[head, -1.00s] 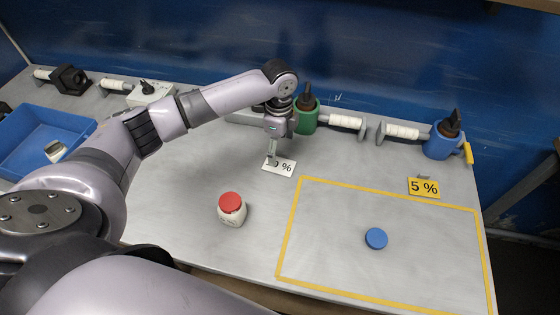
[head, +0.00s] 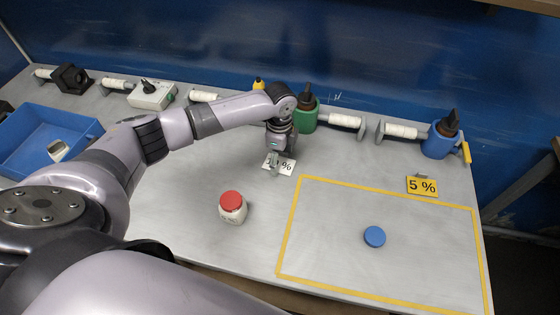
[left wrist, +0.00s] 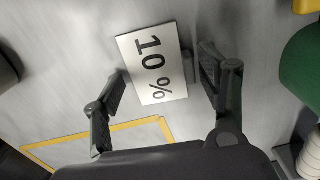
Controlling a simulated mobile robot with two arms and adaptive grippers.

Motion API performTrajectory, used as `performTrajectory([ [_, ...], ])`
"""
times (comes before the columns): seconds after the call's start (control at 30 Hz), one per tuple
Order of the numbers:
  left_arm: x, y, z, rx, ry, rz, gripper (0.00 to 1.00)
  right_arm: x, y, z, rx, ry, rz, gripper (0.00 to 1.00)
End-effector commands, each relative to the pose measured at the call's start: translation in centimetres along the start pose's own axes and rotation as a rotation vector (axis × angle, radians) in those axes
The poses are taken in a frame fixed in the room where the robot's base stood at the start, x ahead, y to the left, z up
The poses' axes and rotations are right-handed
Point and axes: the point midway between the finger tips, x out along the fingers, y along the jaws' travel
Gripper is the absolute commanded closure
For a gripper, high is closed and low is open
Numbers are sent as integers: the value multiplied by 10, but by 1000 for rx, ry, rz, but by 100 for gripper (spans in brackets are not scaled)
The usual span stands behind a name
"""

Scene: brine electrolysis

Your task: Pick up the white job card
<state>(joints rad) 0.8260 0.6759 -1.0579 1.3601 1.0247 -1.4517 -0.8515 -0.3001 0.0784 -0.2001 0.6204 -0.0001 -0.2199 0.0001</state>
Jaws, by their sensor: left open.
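The white job card (head: 287,167), marked 10 %, rests on the grey bench near its back, left of the yellow-taped area. My left gripper (head: 274,167) points down over the card and partly covers its print in the head view. In the left wrist view, the card (left wrist: 152,62) appears between the two open fingers of the left gripper (left wrist: 163,88), with its far part reaching beyond the fingertips. I cannot tell whether a finger touches the card. My right gripper is in neither view.
A green bottle (head: 305,117) stands just behind the gripper. The yellow 5 % card (head: 422,186), a blue cap (head: 375,237) and a blue bottle (head: 440,138) are to the right. A blue tray (head: 25,142) is at left.

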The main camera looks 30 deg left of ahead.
Motion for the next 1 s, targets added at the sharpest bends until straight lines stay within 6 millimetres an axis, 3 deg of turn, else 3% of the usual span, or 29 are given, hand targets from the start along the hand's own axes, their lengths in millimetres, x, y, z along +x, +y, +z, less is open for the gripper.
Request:
performTrajectory([
  [1.0,1,1,0,0,-1,2,100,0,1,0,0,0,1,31],
])
